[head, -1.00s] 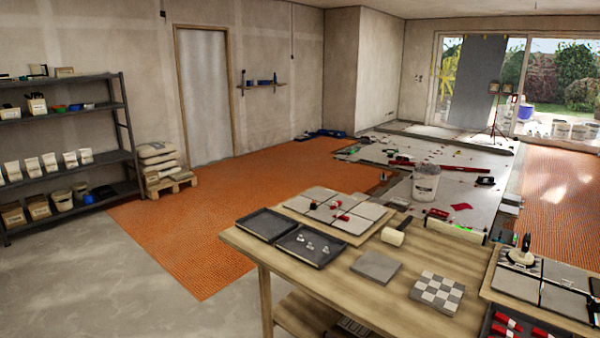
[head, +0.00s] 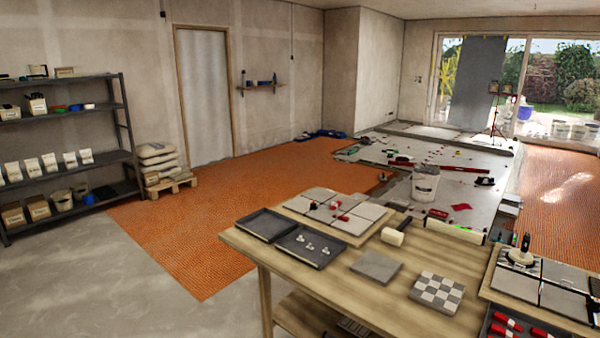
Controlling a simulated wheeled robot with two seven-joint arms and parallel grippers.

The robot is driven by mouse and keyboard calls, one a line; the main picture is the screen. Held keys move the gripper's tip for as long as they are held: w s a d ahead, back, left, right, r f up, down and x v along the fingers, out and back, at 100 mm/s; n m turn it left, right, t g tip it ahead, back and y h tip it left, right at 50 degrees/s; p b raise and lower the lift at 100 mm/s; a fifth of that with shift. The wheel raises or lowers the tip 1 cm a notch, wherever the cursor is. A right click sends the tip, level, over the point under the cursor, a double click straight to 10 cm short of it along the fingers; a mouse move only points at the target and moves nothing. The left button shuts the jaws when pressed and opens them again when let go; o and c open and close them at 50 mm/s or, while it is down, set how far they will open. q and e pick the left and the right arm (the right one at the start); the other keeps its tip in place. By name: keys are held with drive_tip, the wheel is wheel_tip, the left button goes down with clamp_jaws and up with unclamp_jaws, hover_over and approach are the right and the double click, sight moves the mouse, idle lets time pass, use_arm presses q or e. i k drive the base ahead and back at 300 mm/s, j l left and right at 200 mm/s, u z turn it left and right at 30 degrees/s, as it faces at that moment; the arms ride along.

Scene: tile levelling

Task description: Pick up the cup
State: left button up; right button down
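What looks like a suction cup (head: 521,252), with a pale round base and a dark upright handle, stands on the grey tiles of a board (head: 484,291) at the right end of the wooden workbench. No drinking cup can be made out. Neither of my grippers is in view, and nothing is seen touching the suction cup.
The wooden workbench (head: 330,300) also bears two dark trays (head: 310,263), a tiled board (head: 316,226), a plain grey tile (head: 376,266), a chequered tile (head: 437,292) and a mallet (head: 393,236). A bucket (head: 425,187) stands behind. Bare floor (head: 100,290) lies to the left.

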sight(519, 256)
drive_tip(key=i+l+z, duration=0.15)
drive_tip(key=z, duration=1.2)
drive_tip(key=i+l+z, duration=0.3)
drive_tip(key=l+z, duration=0.2)
drive_tip(key=i+l+z, duration=0.9)
drive_tip(key=z, duration=0.3)
drive_tip(key=i+z, duration=0.35)
drive_tip(key=i+u, duration=0.2)
drive_tip(key=i, duration=0.2)
drive_tip(key=i+l+u, duration=0.25)
drive_tip(key=i+j+u, duration=0.25)
drive_tip(key=i+u, duration=0.15)
drive_tip(key=i+j+u, duration=0.1)
drive_tip(key=i+u, duration=0.75)
drive_tip(key=i+l+u, duration=0.25)
drive_tip(key=i+u, duration=0.2)
drive_tip(key=i+l+u, duration=0.2)
drive_tip(key=i+u, duration=0.25)
drive_tip(key=i+l+u, duration=0.4)
drive_tip(key=i, duration=0.15)
drive_tip(key=i+l+u, duration=0.85)
drive_tip(key=l, duration=0.25)
drive_tip(key=k+j, duration=0.05)
drive_tip(key=k, duration=0.05)
